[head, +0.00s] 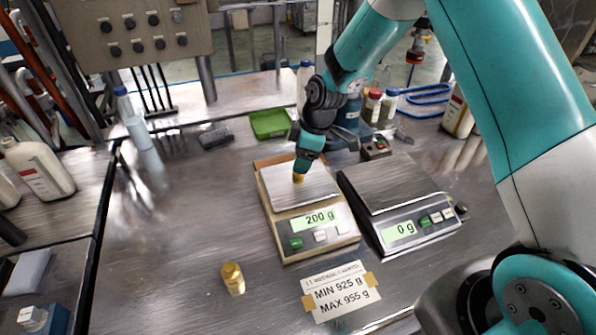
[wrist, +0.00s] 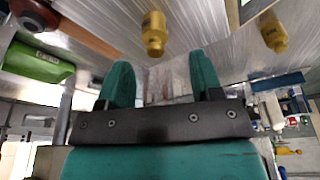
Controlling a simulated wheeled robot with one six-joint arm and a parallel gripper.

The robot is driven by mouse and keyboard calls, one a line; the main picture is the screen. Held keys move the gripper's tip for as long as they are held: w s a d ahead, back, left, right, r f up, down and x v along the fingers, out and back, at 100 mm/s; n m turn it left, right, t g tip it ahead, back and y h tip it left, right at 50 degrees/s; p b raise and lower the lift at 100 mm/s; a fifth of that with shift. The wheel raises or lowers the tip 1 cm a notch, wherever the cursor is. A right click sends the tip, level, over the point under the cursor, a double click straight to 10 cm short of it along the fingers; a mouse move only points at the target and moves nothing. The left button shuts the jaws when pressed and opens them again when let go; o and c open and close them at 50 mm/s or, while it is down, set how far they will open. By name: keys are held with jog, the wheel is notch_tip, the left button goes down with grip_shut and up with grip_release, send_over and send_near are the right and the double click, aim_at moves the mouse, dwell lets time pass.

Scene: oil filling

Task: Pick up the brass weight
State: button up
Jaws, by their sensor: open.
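One brass weight (head: 298,178) stands on the plate of the left scale (head: 325,222), which reads 200 g. A second brass weight (head: 233,279) stands on the steel table in front and to the left of that scale. My gripper (head: 304,168) points down over the left scale's plate, right at the first weight and partly covering it. In the wrist view my gripper (wrist: 162,78) has its two teal fingers apart with nothing between them. Two brass weights show beyond the fingertips there, one nearly in line with the gap (wrist: 154,34) and one to the right (wrist: 273,32).
The right scale (head: 405,226) reads 0 g and has an empty plate. A taped label (head: 342,291) reads MIN 925 g, MAX 955 g. A green tray (head: 269,124) and several bottles (head: 372,104) stand behind. The table's left middle is mostly clear.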

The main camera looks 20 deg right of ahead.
jog(key=shift+p+x, duration=1.1)
jog(key=shift+x, duration=1.85)
jog(key=shift+w+d, duration=0.1)
jog(key=shift+w, duration=0.1)
jog(key=shift+c, duration=0.4)
